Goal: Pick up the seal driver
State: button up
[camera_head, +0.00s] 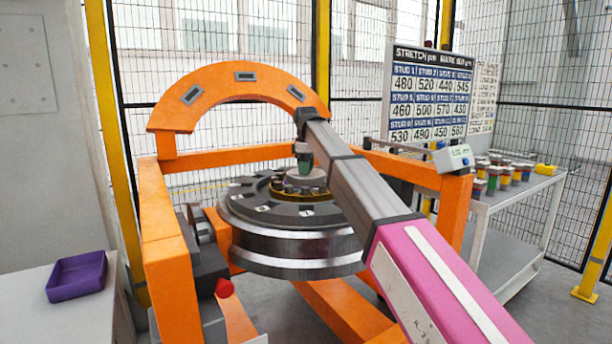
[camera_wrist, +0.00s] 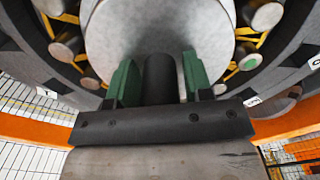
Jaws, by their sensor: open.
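The seal driver, which I take to be the pale grey disc with a dark round handle, sits at the middle of the wheelset hub in the head view (camera_head: 308,184). In the wrist view its broad disc (camera_wrist: 160,28) fills the top centre, and the dark handle stands up toward me. My gripper, with green fingers (camera_head: 304,160), is directly above the disc. In the wrist view my gripper (camera_wrist: 160,78) is open, with one finger on each side of the handle. Narrow gaps seem to separate fingers and handle; contact is hard to tell.
The hub is ringed by studs on a large dark wheel (camera_head: 295,250) inside an orange gantry (camera_head: 163,240). An orange arch (camera_head: 240,78) rises behind. A purple tray (camera_head: 77,277) lies at left. A side table (camera_head: 505,198) with several small coloured containers stands at right.

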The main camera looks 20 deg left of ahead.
grip_shut()
jog(key=shift+r, duration=0.15)
